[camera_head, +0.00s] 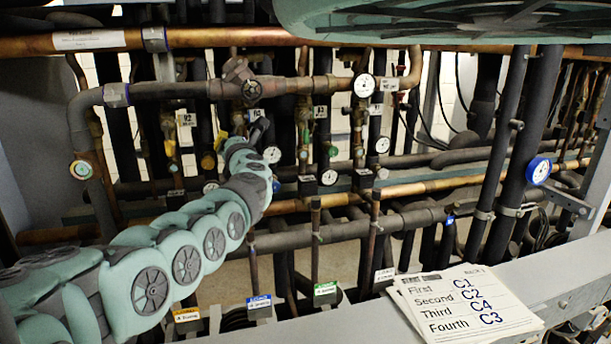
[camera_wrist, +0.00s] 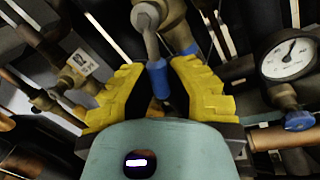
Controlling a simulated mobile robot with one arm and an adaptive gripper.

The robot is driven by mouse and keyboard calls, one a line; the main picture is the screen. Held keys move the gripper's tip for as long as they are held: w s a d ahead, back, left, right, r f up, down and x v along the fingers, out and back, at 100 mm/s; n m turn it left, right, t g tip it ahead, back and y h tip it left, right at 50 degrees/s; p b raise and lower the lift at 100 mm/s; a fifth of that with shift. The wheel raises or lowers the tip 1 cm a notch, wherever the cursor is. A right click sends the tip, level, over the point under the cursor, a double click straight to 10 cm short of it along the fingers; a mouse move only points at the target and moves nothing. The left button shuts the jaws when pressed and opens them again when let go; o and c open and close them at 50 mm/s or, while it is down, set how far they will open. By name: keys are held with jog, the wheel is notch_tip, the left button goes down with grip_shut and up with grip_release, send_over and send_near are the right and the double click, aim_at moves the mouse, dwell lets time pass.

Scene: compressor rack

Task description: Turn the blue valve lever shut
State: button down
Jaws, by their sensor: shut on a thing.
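The blue valve lever (camera_wrist: 158,80) shows in the wrist view as a grey metal stem with a blue sleeve, below a round metal valve nut (camera_wrist: 146,17). My gripper (camera_wrist: 160,75) has its yellow fingers on both sides of the blue sleeve and is shut on it. I cannot make out the lever clearly there.
Gauges (camera_head: 364,85) and tagged vertical pipes crowd the rack around my gripper. A gauge (camera_wrist: 289,55) is close on the right in the wrist view. A copper pipe (camera_head: 230,37) runs above. Papers (camera_head: 463,300) listing an order lie on the front ledge (camera_head: 560,275).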

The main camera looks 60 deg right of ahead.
jog(key=shift+w+a+r+m+g+h+p, duration=0.15)
jog(key=shift+w+a+r+m+h+p, duration=0.4)
jog(key=shift+m, duration=1.9)
jog(key=shift+w+a+r+m+g+h+p, duration=0.25)
jog(key=shift+r+m+h, duration=0.6)
jog(key=shift+m, duration=1.65)
jog(key=shift+w+a+r+m+g+h+p, duration=0.1)
jog(key=shift+w+a+r+m+h+p, duration=0.25)
jog(key=shift+r+m, duration=1.4)
jog(key=shift+s+f+m, duration=0.1)
jog(key=shift+f+m, duration=0.6)
jog(key=shift+m, duration=0.1)
jog(key=c, duration=0.9)
grip_release()
jog(key=shift+f, duration=0.1)
